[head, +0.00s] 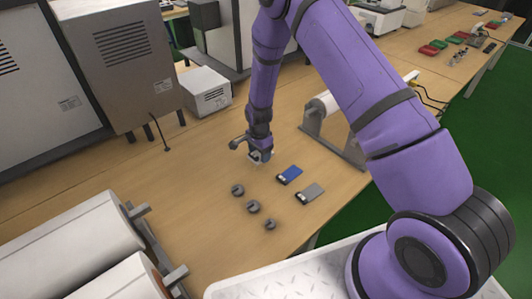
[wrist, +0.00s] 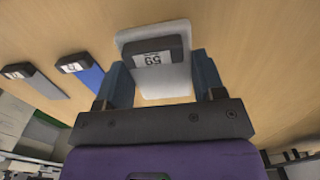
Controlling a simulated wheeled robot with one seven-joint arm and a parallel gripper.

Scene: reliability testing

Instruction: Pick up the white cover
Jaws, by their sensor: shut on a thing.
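The white cover (wrist: 165,83) is a flat pale plate with a dark block on it that bears a label reading 59. In the wrist view it lies between the two fingers of my gripper (wrist: 163,82), which is shut on its sides. In the head view my gripper (head: 259,158) points down over the wooden table, and the white cover (head: 257,155) shows only as a small pale patch at the fingertips. I cannot tell from these frames whether the cover touches the table.
A blue cover (head: 289,175) and a grey cover (head: 310,193) lie to the right of my gripper. Several small dark round parts (head: 252,206) lie in front. A roller stand (head: 335,130) is at right, large white rolls (head: 75,235) at lower left, and a grey box (head: 206,92) behind.

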